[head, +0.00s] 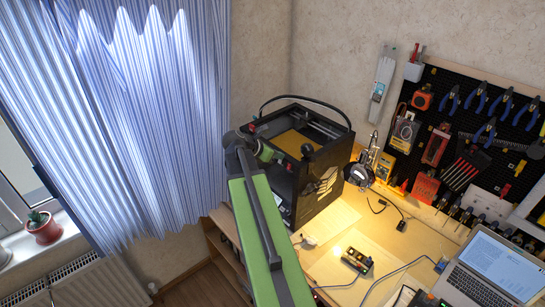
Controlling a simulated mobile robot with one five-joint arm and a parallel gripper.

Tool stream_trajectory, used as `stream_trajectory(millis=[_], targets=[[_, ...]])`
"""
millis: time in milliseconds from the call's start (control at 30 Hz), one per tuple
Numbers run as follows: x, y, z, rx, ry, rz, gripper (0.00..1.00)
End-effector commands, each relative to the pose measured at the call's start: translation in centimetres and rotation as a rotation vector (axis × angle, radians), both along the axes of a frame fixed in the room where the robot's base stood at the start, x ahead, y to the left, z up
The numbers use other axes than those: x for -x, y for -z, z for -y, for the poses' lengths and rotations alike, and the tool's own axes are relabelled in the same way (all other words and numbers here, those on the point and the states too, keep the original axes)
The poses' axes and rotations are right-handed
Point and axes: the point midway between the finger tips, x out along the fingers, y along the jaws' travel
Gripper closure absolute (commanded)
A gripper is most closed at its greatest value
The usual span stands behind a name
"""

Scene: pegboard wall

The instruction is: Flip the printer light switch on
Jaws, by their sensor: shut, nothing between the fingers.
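The printer (328,178) is a black box-shaped 3D printer with an open top and a yellow-orange plate inside. It stands on the wooden desk by the wall corner, in the middle of the head view. My green and dark arm reaches up from the bottom to the printer's left side. My gripper (272,155) is shut and empty at the printer's upper left side; whether it touches the printer I cannot tell. I cannot make out the light switch; the arm hides part of that side. A small red part (251,127) shows at the printer's upper left corner.
A desk lamp (359,174) stands right of the printer. A laptop (487,268), a small electronic device (357,261) and cables lie on the desk. A black pegboard (455,125) with tools hangs at the right. Striped curtains (150,120) hang at the left.

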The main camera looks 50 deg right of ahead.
Motion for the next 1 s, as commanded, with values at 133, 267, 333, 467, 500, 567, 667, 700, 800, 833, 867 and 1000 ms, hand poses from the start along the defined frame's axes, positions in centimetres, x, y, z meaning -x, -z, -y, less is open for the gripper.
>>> stream_trajectory(millis=[133,267,333,467,500,567,667,700,800,833,867,1000], targets=[[-0.4,0.0,-0.5,0.0,-0.009,0.001,1.0],[-0.6,0.0,-0.9,0.0,-0.013,0.001,1.0],[-0.7,0.0,-1.5,0.0,-0.014,0.001,1.0],[-0.7,0.1,-3.9,0.0,-0.014,0.001,1.0],[-0.7,0.1,-4.9,0.0,-0.013,0.001,1.0],[-0.8,-2.1,-5.9,0.0,-0.011,0.0,1.0],[-1.1,-3.9,-7.7,0.0,-0.012,0.002,1.0],[-1.1,-4.5,-8.4,0.001,-0.012,0.001,1.0],[-1.3,-5.8,-9.8,0.001,-0.012,0.001,1.0],[-1.3,-6.1,-10.1,0.001,-0.012,0.001,1.0],[-1.4,-6.3,-10.5,0.001,-0.011,0.001,1.0],[-1.5,-6.9,-11.4,0.001,-0.01,0.002,1.0]])
